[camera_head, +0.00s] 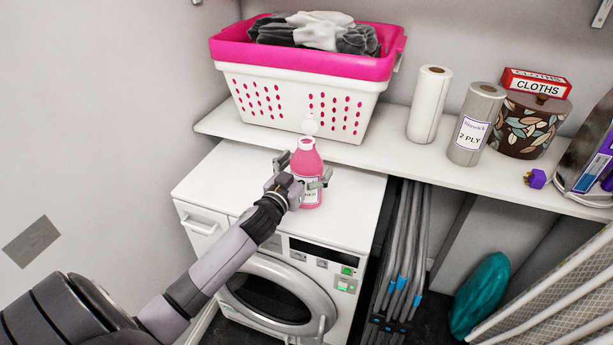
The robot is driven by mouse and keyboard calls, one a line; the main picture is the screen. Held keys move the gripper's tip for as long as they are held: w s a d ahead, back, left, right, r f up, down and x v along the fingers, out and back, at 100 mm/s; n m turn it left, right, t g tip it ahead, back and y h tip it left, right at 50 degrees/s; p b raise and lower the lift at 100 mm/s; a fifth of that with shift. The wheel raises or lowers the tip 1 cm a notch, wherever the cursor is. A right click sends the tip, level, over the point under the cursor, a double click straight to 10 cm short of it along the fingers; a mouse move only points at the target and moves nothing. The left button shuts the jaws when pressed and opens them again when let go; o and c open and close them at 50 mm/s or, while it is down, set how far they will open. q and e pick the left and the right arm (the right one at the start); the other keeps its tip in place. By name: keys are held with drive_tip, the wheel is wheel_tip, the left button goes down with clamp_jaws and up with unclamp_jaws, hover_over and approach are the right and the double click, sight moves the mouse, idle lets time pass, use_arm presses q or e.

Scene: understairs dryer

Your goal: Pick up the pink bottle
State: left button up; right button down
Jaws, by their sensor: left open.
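The pink bottle (306,168) stands upright on top of the white dryer (347,209), with a white label low on its front and a pale cap. My left gripper (305,183) is at the bottle's lower half, with its fingers spread on either side of it. The jaws are open. Whether a finger touches the bottle I cannot tell. The gripper hides part of the bottle's lower left side. My right gripper is not in view.
A white shelf (400,155) runs behind the dryer. It holds a pink and white laundry basket (300,95), paper rolls (429,104), a leaf-patterned pot (528,125) and a cloths box (535,83). Folded grey poles (403,250) stand right of the dryer. The dryer top right of the bottle is clear.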

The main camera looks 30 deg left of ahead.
use_arm(q)
drive_tip(key=shift+c, duration=0.4)
drive_tip(key=c, duration=1.7)
drive_tip(key=shift+r, duration=0.15)
drive_tip(key=shift+c, duration=0.5)
drive_tip(key=shift+r, duration=0.1)
